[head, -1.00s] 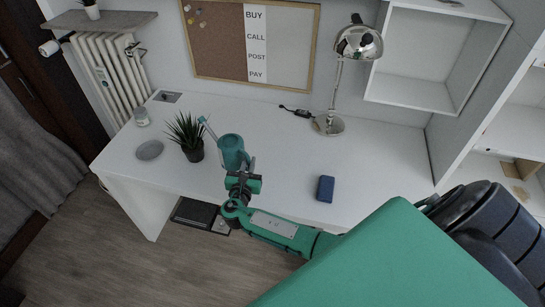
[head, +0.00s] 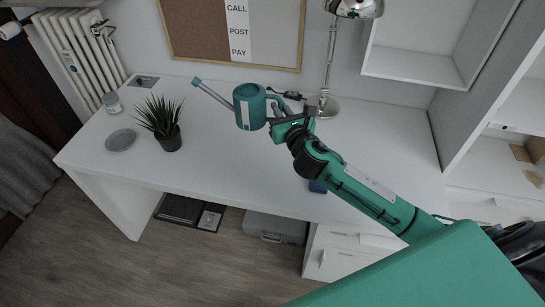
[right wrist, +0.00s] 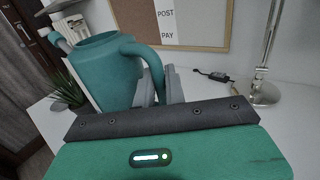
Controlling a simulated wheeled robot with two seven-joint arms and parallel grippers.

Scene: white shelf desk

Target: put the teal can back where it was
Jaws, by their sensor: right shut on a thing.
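The teal can (head: 250,106) is a watering can with a long thin spout pointing to the upper left in the head view. My right gripper (head: 283,108) is shut on its handle, at the can's right side. In the right wrist view the can (right wrist: 105,72) stands roughly upright, its open top showing, with its curved handle between the grey fingers (right wrist: 160,90). The can is over the white desk (head: 220,160); whether its base touches the desk I cannot tell. My left gripper is not in view.
A chrome lamp (head: 326,104) stands just right of the gripper. A blue box (head: 317,187) is partly hidden under my arm. The desk's front middle is clear.

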